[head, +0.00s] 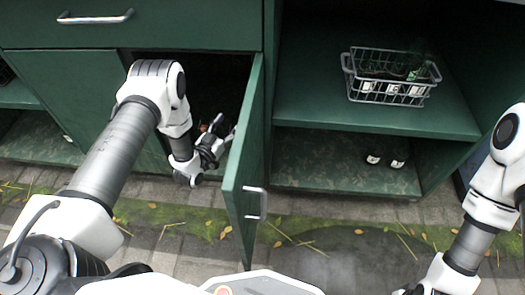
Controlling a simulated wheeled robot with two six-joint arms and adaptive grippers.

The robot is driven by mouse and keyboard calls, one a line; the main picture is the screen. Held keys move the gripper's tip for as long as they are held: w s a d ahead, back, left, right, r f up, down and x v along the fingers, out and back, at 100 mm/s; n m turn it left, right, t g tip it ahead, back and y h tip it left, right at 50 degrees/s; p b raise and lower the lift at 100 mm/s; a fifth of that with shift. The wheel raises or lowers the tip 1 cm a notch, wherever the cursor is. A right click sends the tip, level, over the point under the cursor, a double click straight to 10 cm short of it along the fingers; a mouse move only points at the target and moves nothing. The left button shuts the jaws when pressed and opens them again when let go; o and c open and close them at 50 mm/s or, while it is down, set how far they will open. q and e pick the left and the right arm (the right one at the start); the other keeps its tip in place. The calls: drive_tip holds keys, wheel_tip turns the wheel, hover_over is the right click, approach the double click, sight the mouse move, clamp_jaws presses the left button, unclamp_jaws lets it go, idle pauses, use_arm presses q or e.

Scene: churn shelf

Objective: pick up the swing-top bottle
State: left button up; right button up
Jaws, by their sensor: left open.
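My left gripper (222,130) is open, inside the mouth of the dark cabinet behind the open green door (243,160). A small reddish-brown bit of something shows beside its fingers; the fingers and the dark interior hide what it is. I cannot make out a swing-top bottle for sure. Dark green bottles with white labels (392,89) are in a wire basket on the upper right shelf. Of my right gripper only a dark sliver shows at the bottom edge.
The wire basket (350,75) stands on the open upper shelf (300,105). The open door sticks out toward me, close to the right of my left gripper. A closed drawer (150,35) is above the cabinet. The paved, mossy ground (330,235) in front is clear.

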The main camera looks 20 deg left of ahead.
sight(234, 126)
use_arm(q)
drive_tip(key=f, duration=0.2)
drive_tip(key=s+f+b, duration=0.1)
drive_tip(key=f, duration=0.1)
drive_tip(key=a+f+b, duration=0.1)
drive_tip(key=f, duration=0.1)
drive_tip(key=shift+s+a, duration=0.1)
drive_tip(key=shift+s, duration=0.15)
drive_tip(key=w+b, duration=0.1)
drive_tip(key=w, duration=0.1)
drive_tip(key=w+b, duration=0.1)
drive_tip(key=w, duration=0.2)
drive_tip(key=w+d+b, duration=0.1)
drive_tip(key=w, duration=0.1)
drive_tip(key=shift+w+b, duration=0.25)
drive_tip(key=shift+b, duration=0.1)
drive_tip(key=shift+r, duration=0.1)
clamp_jaws()
use_arm(e)
wheel_tip(234, 126, down, 8)
drive_tip(key=shift+s, duration=0.15)
